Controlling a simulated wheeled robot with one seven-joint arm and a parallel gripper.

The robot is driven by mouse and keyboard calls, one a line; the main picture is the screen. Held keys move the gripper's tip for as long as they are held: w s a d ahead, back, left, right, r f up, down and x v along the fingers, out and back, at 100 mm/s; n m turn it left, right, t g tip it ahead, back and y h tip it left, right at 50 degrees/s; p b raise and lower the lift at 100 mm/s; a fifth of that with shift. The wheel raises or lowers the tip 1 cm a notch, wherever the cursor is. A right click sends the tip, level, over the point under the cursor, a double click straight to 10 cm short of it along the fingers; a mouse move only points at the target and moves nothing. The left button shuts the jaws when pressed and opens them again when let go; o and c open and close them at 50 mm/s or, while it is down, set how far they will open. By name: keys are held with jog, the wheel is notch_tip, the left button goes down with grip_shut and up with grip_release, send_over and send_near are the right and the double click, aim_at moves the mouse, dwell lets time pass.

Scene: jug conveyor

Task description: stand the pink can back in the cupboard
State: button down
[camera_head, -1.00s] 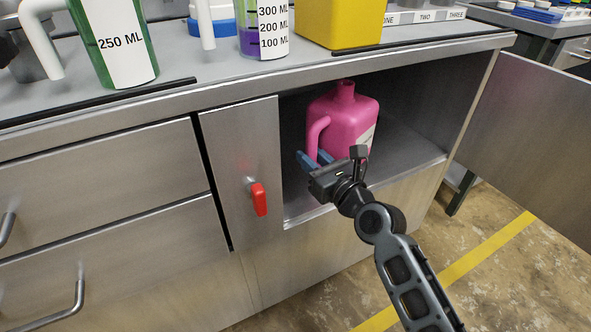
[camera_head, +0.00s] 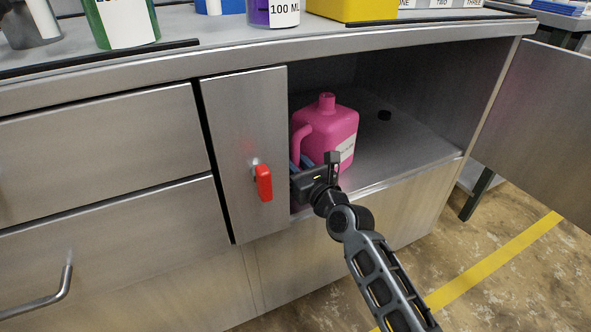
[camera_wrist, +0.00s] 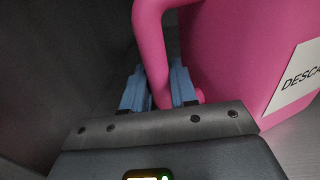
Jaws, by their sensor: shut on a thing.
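The pink can (camera_head: 332,133) is a jug with a short neck, a side handle and a white label. It stands upright, or nearly so, inside the open cupboard (camera_head: 420,140), toward its left side. Whether its base touches the cupboard floor is hidden behind my gripper. My gripper (camera_head: 302,163) reaches in through the cupboard's front. In the wrist view, the blue fingers of my gripper (camera_wrist: 158,88) are on either side of the lower part of the pink handle (camera_wrist: 152,45), shut on it. The can's body is to the right of the fingers.
A panel with a red handle (camera_head: 263,183) borders the opening at left. The open door (camera_head: 540,130) is at right. The cupboard's right side is clear.

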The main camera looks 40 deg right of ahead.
jog(key=shift+f, duration=0.1)
jog(key=c, duration=0.9)
grip_release()
jog(key=shift+r, duration=0.3)
jog(key=p+v, duration=0.1)
jog(key=v, duration=1.1)
jog(key=shift+f, duration=0.1)
